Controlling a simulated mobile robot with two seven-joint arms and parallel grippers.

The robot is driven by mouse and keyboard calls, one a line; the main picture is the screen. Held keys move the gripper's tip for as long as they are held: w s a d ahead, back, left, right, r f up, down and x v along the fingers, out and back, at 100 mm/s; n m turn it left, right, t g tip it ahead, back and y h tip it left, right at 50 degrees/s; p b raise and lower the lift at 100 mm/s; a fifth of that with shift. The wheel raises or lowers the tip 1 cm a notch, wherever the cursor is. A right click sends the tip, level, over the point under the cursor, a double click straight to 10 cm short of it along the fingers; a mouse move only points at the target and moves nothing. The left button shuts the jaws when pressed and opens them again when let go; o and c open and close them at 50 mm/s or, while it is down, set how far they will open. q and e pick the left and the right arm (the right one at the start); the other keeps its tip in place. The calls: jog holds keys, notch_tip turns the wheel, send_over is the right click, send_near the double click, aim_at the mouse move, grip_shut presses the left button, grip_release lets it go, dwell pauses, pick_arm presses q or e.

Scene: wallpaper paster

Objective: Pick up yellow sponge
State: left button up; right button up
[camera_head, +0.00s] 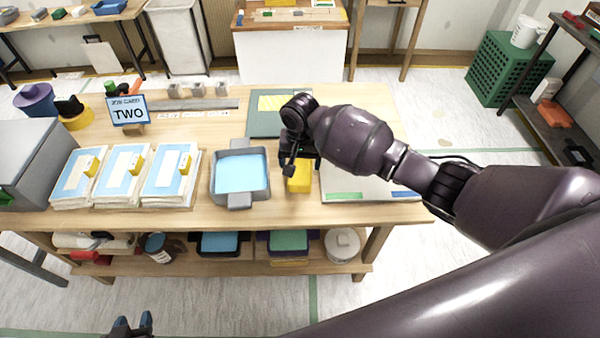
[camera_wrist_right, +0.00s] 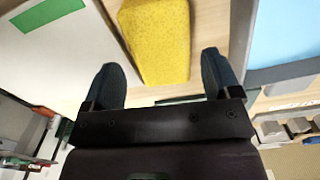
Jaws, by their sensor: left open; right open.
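The yellow sponge (camera_head: 300,178) lies on the wooden table, just right of the blue tray. My right gripper (camera_head: 298,160) is above and at the far side of it, partly hiding it in the head view. In the right wrist view the sponge (camera_wrist_right: 158,40) appears ahead of and between the two open fingers (camera_wrist_right: 163,82), and nothing is held. My left gripper (camera_head: 132,326) shows only at the bottom edge of the head view, open and empty, far from the table top.
The blue water tray (camera_head: 240,203) stands left of the sponge. A pale board (camera_head: 345,188) with green and blue strips lies to its right. Several paper stacks (camera_head: 172,178), a TWO sign (camera_head: 128,110) and a green mat (camera_head: 262,124) occupy the table. Bare wood lies in front of the sponge.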

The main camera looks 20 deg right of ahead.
aim_at(300, 167)
jog(key=f, duration=0.3)
jog(key=f+b, duration=0.1)
jog(key=f, duration=0.1)
jog(key=shift+w+d+f, duration=0.1)
jog(key=shift+w+d, duration=0.05)
jog(key=shift+w, duration=0.15)
jog(key=c, duration=0.7)
notch_tip(300, 167, up, 20)
jog(key=p, duration=0.3)
